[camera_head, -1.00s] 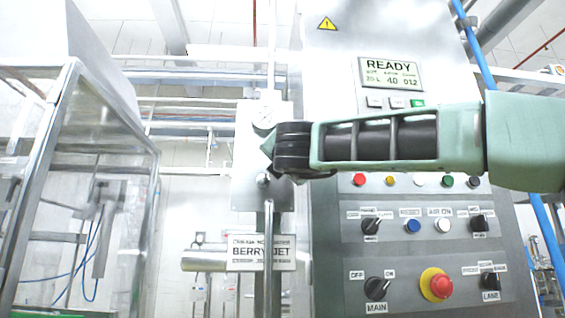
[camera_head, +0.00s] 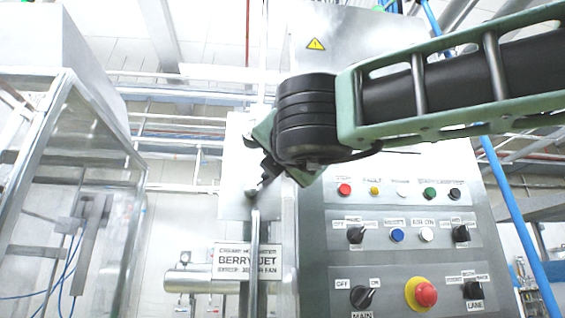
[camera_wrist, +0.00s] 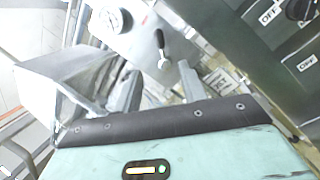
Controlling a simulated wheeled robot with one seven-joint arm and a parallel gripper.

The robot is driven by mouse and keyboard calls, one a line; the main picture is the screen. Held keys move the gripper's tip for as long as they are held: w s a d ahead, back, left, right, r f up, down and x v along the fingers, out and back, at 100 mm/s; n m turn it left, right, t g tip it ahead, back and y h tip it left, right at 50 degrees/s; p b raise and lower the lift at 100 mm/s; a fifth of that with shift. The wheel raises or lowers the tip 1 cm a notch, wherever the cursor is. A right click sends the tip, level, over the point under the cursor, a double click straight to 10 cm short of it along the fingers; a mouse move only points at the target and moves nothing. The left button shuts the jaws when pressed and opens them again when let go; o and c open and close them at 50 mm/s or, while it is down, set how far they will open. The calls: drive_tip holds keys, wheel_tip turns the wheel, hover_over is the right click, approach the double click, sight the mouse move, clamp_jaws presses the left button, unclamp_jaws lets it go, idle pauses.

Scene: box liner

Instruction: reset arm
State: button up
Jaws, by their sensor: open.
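My arm comes in from the right in the head view, and its black wrist joint is in front of the machine's upper panel. My gripper shows in the wrist view (camera_wrist: 160,88) with its two grey fingers apart and nothing between them. In the head view the gripper is mostly hidden behind the wrist joint. A valve handle (camera_wrist: 161,47) on a grey plate lies beyond the fingers in the wrist view, apart from them as far as I can see. A round gauge (camera_wrist: 112,18) is on the same plate.
A control panel (camera_head: 395,260) with knobs, coloured buttons and a red emergency stop (camera_head: 427,295) stands at the right. A metal-framed enclosure (camera_head: 60,150) stands at the left. A BERRY JET sign (camera_head: 247,262) hangs by a vertical pipe. A blue pipe (camera_head: 515,215) runs at far right.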

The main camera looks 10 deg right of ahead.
drive_tip(key=shift+v, duration=0.95)
